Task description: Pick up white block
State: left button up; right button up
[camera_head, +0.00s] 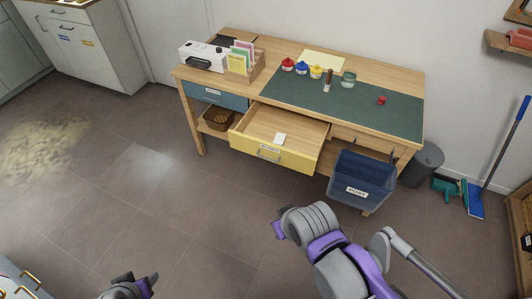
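A small white block (280,139) lies on the floor of the open yellow-fronted drawer (266,155), close behind its front panel. Nothing covers the block. A grey and purple part of my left arm (130,287) shows at the bottom edge. Grey and purple links of my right arm (335,250) show at the bottom centre, in front of the desk and apart from the drawer.
The desk (230,45) carries a green mat (350,100), small coloured pots, a brown-handled tool (327,80) and a card holder (245,66). A blue bin (360,180) hangs right of the drawer. A grey bin (422,163) stands beyond.

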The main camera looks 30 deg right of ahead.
aim_at(279, 139)
jog(key=i+l+z, duration=0.3)
jog(key=i, duration=0.5)
jog(key=i+j+z, duration=0.1)
jog(key=i+z, duration=0.2)
jog(key=i, duration=0.45)
